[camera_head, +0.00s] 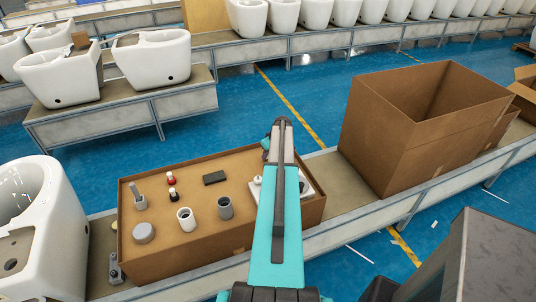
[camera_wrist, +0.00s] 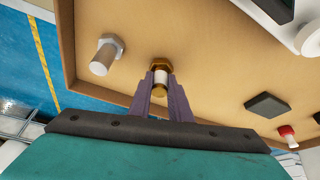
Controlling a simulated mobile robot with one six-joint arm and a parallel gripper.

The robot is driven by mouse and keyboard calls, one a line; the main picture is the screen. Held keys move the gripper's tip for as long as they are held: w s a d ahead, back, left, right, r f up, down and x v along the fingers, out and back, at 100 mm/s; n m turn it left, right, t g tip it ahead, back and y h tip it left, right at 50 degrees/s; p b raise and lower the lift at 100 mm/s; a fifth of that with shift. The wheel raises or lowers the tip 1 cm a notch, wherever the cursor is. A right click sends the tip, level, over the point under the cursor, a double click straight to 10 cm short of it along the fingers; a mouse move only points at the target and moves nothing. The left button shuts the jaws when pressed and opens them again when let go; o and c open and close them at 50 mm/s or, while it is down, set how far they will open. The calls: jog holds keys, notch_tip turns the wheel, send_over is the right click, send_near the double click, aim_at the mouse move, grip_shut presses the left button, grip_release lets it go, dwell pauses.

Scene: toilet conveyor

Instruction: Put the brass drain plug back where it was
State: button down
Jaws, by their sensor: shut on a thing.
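In the wrist view, the brass drain plug (camera_wrist: 161,65) has a wide brass head and a pale band below it. My gripper (camera_wrist: 160,82) is shut on it, with one finger on each side. The plug is seen against the brown floor of a cardboard tray (camera_wrist: 205,60). I cannot tell whether it touches that floor. In the head view, my arm hides the plug and the fingertips over the right part of the tray (camera_head: 265,243).
Near the plug are a grey hex-headed fitting (camera_wrist: 105,55), a black block (camera_wrist: 266,105) and a red-capped piece (camera_wrist: 287,132). The tray also holds a white cup (camera_head: 186,222), a grey cup (camera_head: 225,208) and a round grey disc (camera_head: 143,232). A tall open box (camera_head: 385,140) stands to the right.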

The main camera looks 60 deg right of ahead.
jog(key=shift+f, duration=0.2)
jog(key=c, duration=1.6)
grip_release()
jog(key=shift+r, duration=0.1)
jog(key=shift+c, duration=0.2)
jog(key=shift+r, duration=0.15)
jog(key=b+v, duration=0.3)
jog(key=v, duration=0.9)
